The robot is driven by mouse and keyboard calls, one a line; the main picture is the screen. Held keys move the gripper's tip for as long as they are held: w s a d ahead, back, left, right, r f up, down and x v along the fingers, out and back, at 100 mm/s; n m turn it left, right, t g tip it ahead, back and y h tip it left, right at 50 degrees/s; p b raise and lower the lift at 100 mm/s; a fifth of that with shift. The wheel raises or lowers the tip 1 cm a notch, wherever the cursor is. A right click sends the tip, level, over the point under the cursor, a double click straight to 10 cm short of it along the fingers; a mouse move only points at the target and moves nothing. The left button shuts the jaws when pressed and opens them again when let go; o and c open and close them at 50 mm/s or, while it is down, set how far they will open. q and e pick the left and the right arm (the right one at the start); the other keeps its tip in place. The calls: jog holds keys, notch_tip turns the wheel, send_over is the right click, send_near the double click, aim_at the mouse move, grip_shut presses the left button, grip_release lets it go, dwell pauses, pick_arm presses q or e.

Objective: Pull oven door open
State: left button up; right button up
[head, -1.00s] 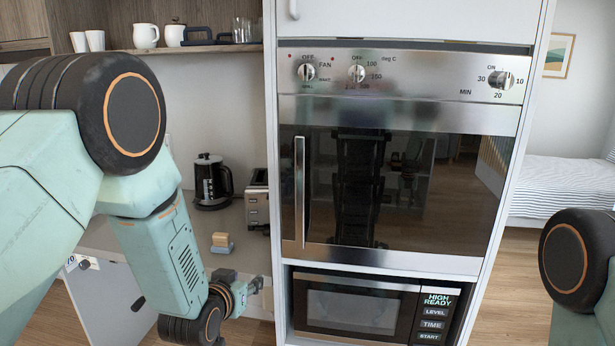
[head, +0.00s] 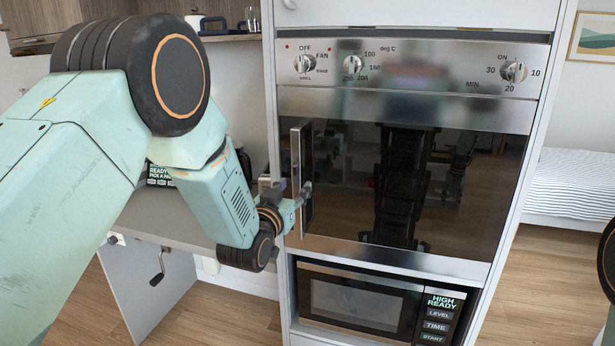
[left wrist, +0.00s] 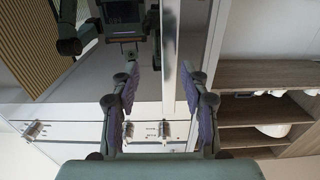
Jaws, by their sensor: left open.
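The oven door (head: 410,200) is dark glass and looks shut in its steel frame. Its upright steel handle (head: 296,160) stands at the door's left side. My left gripper (head: 294,187) is open at the lower half of the handle, with one finger showing on each side of it. In the left wrist view the open fingers of my left gripper (left wrist: 160,95) show apart, with the handle (left wrist: 170,55) as a pale bar between them, nearer the right finger. Whether either finger touches the handle I cannot tell. My right gripper is out of view.
A control panel with knobs (head: 514,71) is above the door. A microwave (head: 360,303) sits below it. The counter (head: 185,225) is at left, with a crank (head: 158,270) on the panel beneath. Wooden floor (head: 555,260) and a bed (head: 570,185) lie to the right.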

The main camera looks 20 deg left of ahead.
aim_at(295, 179)
pick_arm(q)
jog(key=w, duration=0.5)
jog(key=shift+w+a+p, duration=0.15)
jog(key=shift+w+p, duration=0.2)
jog(key=shift+w, duration=0.4)
jog(key=shift+w+a+f, duration=0.1)
jog(key=shift+w+a, duration=0.05)
jog(key=shift+a, duration=0.4)
jog(key=shift+d, duration=0.55)
jog(key=shift+c, duration=1.4)
jog(key=shift+w+a, duration=0.1)
jog(key=shift+c, duration=0.9)
jog(key=shift+a, duration=0.5)
jog(key=shift+c, duration=2.2)
jog(key=shift+d, duration=0.35)
grip_shut()
jog(key=shift+a, duration=0.2)
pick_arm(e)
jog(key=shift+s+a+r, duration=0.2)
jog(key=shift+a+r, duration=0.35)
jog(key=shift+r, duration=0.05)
